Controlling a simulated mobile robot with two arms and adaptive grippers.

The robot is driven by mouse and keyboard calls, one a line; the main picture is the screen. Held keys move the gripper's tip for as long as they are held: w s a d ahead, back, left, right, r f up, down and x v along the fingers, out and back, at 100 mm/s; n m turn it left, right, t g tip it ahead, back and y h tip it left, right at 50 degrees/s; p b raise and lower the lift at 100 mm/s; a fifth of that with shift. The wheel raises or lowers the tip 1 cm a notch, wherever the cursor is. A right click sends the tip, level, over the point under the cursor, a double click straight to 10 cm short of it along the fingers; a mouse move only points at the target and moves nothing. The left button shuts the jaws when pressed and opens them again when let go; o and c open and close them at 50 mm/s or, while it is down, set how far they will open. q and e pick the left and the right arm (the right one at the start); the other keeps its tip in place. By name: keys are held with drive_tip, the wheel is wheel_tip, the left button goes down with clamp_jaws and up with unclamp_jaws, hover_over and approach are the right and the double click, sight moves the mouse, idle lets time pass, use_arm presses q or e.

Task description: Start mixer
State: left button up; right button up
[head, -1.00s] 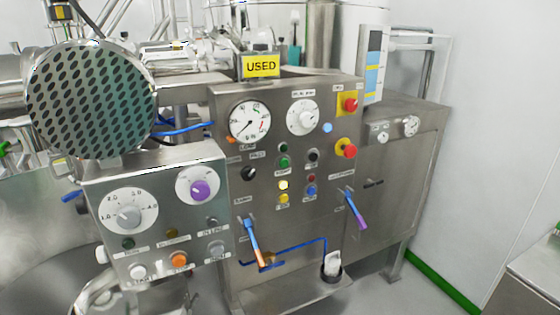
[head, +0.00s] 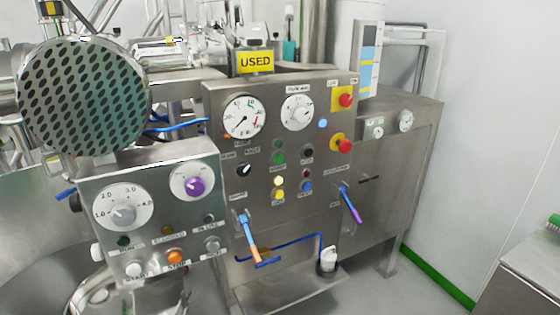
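The mixer's small steel control box (head: 150,225) is at the lower left in the head view. It carries a white dial with a grey knob (head: 123,214) and a white dial with a purple knob (head: 196,185). Along its lower edge are a white button (head: 134,270) labelled like START, an orange STOP button (head: 175,257) and a grey button (head: 212,245). Small dark lamps sit above them. Neither of my grippers shows in the view.
A larger steel panel (head: 330,205) stands behind to the right, with gauges, coloured buttons and red emergency stops (head: 341,146). Blue-handled levers (head: 248,232) stick out in front. Floor at the right is clear.

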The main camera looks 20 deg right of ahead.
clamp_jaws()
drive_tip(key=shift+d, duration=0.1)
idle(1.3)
